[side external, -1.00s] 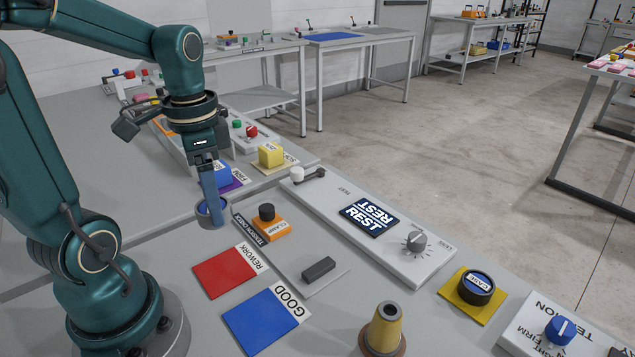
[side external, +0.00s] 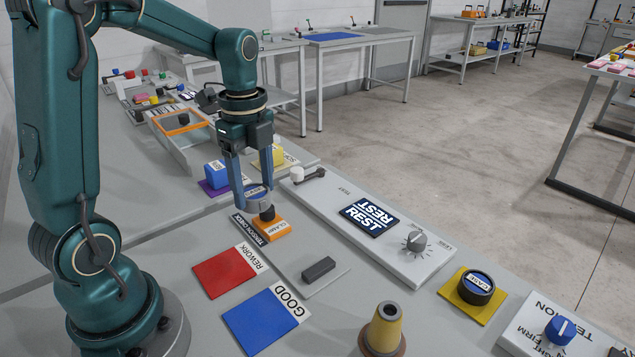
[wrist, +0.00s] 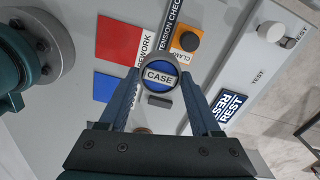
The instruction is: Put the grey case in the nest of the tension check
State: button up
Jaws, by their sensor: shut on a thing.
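The grey case (side external: 256,193) is a round grey piece with a blue top and a white CASE label. My gripper (side external: 257,184) is shut on it, a finger on each side. The case also shows between my fingers in the wrist view (wrist: 160,75). I hold it raised, near the back of the tension check. The tension check has a dark name strip (side external: 249,229), an orange clamp block (side external: 277,230) with a dark knob, and a grey plate (side external: 292,255) carrying a dark bar (side external: 318,268). I cannot make out the nest's outline.
A red REWORK pad (side external: 225,271) and a blue GOOD pad (side external: 262,318) lie in front. A panel with a REST screen (side external: 367,217) and a knob is to the right. A blue block (side external: 216,174) and a yellow cone (side external: 385,328) stand nearby.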

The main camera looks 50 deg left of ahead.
jog(key=w+d+f, duration=0.1)
jog(key=d, duration=0.1)
jog(key=w+d+f, duration=0.1)
jog(key=d+f, duration=0.1)
jog(key=d, duration=0.1)
jog(key=w+d+f, duration=0.2)
jog(key=shift+d, duration=0.2)
jog(key=shift+f, duration=2.05)
jog(key=shift+f, duration=0.2)
jog(key=o, duration=1.4)
jog(key=shift+r, duration=0.1)
